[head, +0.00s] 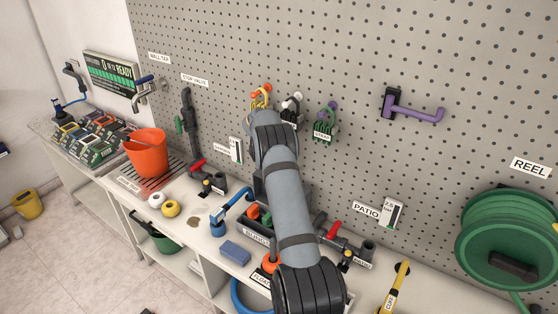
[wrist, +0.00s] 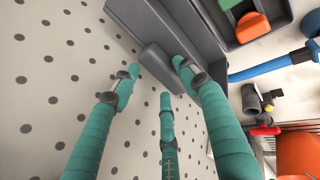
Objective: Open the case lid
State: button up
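The grey case (head: 257,235), labelled as bungs, sits on the bench with orange and green pieces showing inside. In the wrist view its open tray (wrist: 283,32) holds a green and an orange piece. The grey lid (wrist: 185,25) stands raised from the tray, on the pegboard side, with a rounded tab (wrist: 160,66) at its edge. My gripper (wrist: 160,78) has three teal fingers, spread apart. Two fingertips are on either side of the tab and the third is just below it; I cannot tell whether they touch it.
A blue-handled tool (head: 232,207) and a blue block (head: 235,252) lie left of the case. A red-handled valve (head: 335,232) stands to its right.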

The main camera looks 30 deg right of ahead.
jog(key=v, duration=1.1)
jog(key=shift+d+r, duration=0.15)
jog(key=shift+d, duration=0.05)
jog(key=shift+w, duration=0.15)
jog(key=shift+x, duration=4.45)
jog(key=shift+a, duration=0.25)
